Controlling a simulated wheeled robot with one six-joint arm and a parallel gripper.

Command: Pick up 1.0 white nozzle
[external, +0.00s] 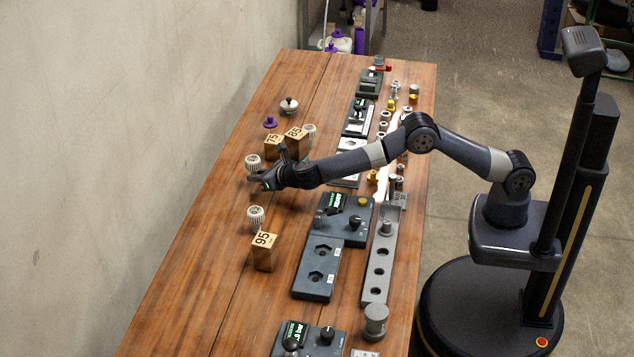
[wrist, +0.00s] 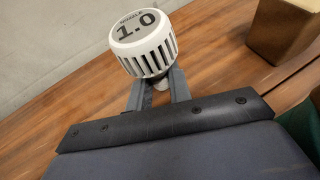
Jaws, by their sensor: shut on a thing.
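The white nozzle marked 1.0 (wrist: 145,48) has a ribbed white body and a grey top face. It stands out ahead of my gripper in the wrist view, with its narrow lower part between the fingers. In the external view the white nozzle (external: 253,162) is at the tip of my outstretched arm, on the left side of the table. My gripper (wrist: 158,88) is shut on the nozzle's lower part. My gripper also shows in the external view (external: 259,178). I cannot tell whether the nozzle touches the table.
Wooden blocks marked 75 (external: 274,147) and 85 (external: 297,138) stand beyond my gripper. A second white nozzle (external: 255,217) and a 95 block (external: 264,252) stand nearer the camera. A purple part (external: 270,121) lies farther back. Dark fixtures (external: 345,216) line the table's right half.

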